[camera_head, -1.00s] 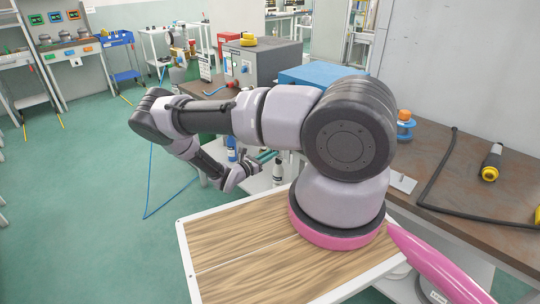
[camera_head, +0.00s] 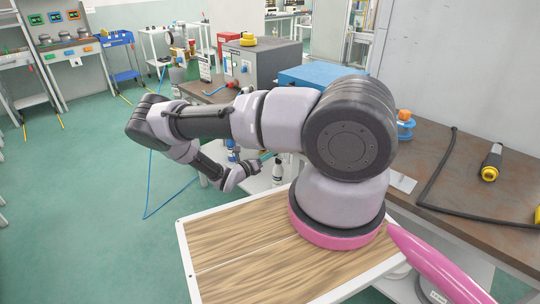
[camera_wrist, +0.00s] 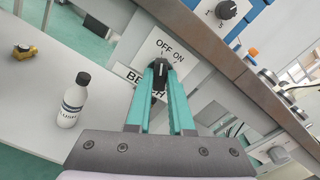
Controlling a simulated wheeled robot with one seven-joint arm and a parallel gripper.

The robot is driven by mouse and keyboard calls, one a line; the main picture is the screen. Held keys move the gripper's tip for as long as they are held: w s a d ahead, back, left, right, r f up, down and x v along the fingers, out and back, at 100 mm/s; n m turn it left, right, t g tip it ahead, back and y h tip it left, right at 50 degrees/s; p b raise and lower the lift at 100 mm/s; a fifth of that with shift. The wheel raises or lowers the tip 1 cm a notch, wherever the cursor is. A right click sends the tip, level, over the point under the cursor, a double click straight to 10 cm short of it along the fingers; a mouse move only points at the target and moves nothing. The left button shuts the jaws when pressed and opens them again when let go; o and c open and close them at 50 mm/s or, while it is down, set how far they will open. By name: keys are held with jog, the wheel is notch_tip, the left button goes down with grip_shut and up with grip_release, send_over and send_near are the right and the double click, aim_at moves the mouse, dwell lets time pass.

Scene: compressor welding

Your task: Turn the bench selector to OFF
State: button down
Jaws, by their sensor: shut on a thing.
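The bench selector (camera_wrist: 159,68) is a small black knob with a light pointer mark, on a white plate (camera_wrist: 150,52) lettered OFF and ON. A label reading BENCH (camera_wrist: 124,74) is partly hidden behind my left finger. My gripper (camera_wrist: 160,74) has its two teal fingers closed around the knob in the wrist view. The pointer mark runs roughly up the picture towards the lettering, but I cannot tell which position it marks. In the head view, my gripper (camera_head: 262,160) is low beside the bench, and the selector is hidden there.
A white bottle (camera_wrist: 73,100) and a small yellow object (camera_wrist: 25,51) stand on the white shelf (camera_wrist: 40,120). Another black knob (camera_wrist: 226,10) sits on a panel higher up. The brown bench edge (camera_wrist: 215,55) runs close by the plate.

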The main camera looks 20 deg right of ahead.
jog(key=c, duration=0.8)
grip_release()
jog(key=shift+a, duration=0.15)
jog(key=v, duration=1)
jog(key=shift+a, duration=0.25)
jog(key=shift+s, duration=0.15)
jog(key=shift+r, duration=0.1)
